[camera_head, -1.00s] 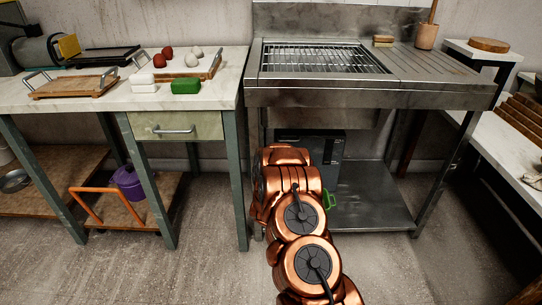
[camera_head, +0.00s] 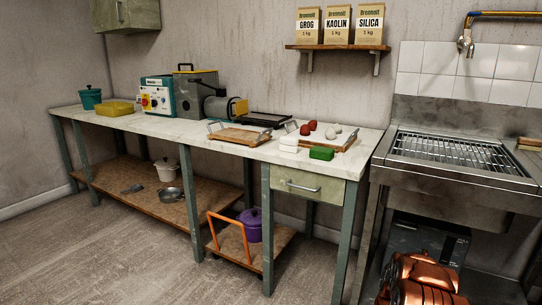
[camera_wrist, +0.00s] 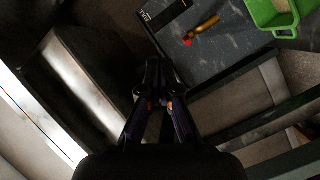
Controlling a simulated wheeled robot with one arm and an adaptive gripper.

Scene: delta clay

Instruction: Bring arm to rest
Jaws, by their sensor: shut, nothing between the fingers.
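My copper-coloured arm (camera_head: 421,280) shows at the bottom right of the head view, in front of the metal sink stand. My gripper is outside the head view. In the wrist view my gripper (camera_wrist: 154,70) is shut and empty, its dark fingers together. Below it are a dark surface (camera_wrist: 205,55) and metal frame parts. A green container (camera_wrist: 283,22) is at the top right of the wrist view, with a small orange-handled item (camera_wrist: 203,28) left of it. The gripper appears apart from both.
The metal sink stand (camera_head: 455,190) is close to my arm. A worktable (camera_head: 180,130) runs left of it, with clay balls, a green block (camera_head: 321,153) and machines on top. Open floor (camera_head: 110,255) lies at the front left.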

